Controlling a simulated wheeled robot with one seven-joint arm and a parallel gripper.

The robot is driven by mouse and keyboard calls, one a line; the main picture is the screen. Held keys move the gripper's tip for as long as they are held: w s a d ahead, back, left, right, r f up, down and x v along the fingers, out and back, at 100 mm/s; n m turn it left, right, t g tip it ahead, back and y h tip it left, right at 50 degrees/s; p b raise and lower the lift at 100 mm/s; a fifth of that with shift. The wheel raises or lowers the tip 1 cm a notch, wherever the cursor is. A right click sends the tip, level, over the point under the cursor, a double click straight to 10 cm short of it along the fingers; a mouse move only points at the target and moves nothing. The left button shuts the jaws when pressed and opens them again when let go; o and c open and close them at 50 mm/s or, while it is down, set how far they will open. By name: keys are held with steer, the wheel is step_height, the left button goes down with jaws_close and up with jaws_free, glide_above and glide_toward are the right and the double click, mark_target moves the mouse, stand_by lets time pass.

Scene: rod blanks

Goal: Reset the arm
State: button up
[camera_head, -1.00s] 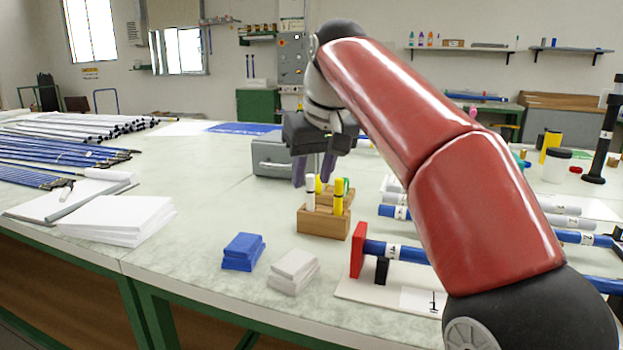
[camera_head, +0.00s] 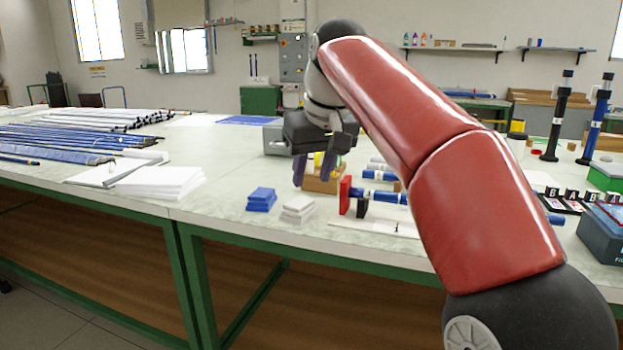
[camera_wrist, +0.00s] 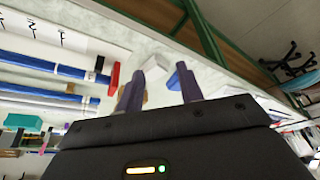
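My gripper (camera_head: 314,170) hangs at the end of my red arm, in front of the wooden marker block (camera_head: 322,182) in the head view. Its two purple fingers stand apart, and they also show apart in the wrist view (camera_wrist: 160,88) with nothing seen between them. My arm is bent, with the elbow at the top and the gripper pointing down. The block holds yellow markers (camera_head: 318,160) and is partly hidden behind the fingers.
A long table (camera_head: 225,205) carries blue cloths (camera_head: 261,199), white cloths (camera_head: 298,209), a stack of white sheets (camera_head: 160,183) and long rods (camera_head: 55,147). A red stop (camera_head: 345,194) with blue rods is right of the cloths. Dark upright posts (camera_head: 556,125) stand at right.

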steer(key=s+d+f+m, duration=0.1)
steer(key=s+d+f, duration=0.4)
steer(key=s+f, duration=0.3)
steer(key=s+d+f+m+t+h, duration=0.1)
steer(key=s+d+f+m, duration=0.1)
steer(key=s+d+f, duration=0.3)
steer(key=s+d+f+m+h, duration=0.1)
steer(key=s+d+f, duration=0.4)
steer(key=s+f, duration=0.6)
steer(key=shift+s+f+m, duration=0.35)
steer(key=shift+f+m, duration=0.15)
steer(key=shift+f, duration=0.05)
steer(key=shift+d, duration=0.15)
